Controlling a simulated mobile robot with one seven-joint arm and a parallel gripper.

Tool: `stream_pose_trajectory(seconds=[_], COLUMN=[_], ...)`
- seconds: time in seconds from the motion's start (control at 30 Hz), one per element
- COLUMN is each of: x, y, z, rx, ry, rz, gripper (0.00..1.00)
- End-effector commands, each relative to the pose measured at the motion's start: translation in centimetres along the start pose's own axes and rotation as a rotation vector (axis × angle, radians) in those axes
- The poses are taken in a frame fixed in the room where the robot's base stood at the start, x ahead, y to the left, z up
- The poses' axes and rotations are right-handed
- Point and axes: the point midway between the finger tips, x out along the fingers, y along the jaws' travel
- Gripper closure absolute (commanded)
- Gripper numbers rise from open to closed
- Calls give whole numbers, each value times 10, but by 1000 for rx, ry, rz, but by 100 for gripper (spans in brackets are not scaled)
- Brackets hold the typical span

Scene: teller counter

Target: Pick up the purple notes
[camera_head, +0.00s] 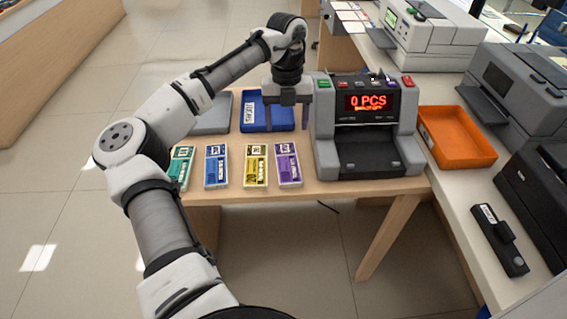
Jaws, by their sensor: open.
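The purple notes (287,165) lie as a banded bundle on the wooden table, at the right end of a row of note bundles. They sit just left of the counting machine (366,130), whose red display reads "0 PCS". My gripper (287,122) is open and empty, pointing down in front of the blue tray (252,108). Its fingers appear above and behind the purple notes in the picture, apart from them. The exact height of the fingertips is hard to tell.
Yellow notes (255,166), blue notes (216,166) and green notes (181,166) lie to the left of the purple ones. A grey tray (213,118) is behind. An orange tray (456,137) and a stamp-like black device (500,240) are on the right counter.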

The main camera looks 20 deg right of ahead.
Motion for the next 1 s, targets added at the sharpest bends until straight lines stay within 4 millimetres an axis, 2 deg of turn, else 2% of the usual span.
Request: stream_pose_trajectory(seconds=[0.1,0.3,0.57,0.83,1.0], x=[25,55,73,109,115], y=[0,0,0,-1,-1], z=[0,0,-2,-4,-3], rx=[-1,-2,-2,-3,-3], ry=[1,-2,-3,-3,-4], rz=[0,-2,-1,-2,-4], gripper=[34,34,34,34,34])
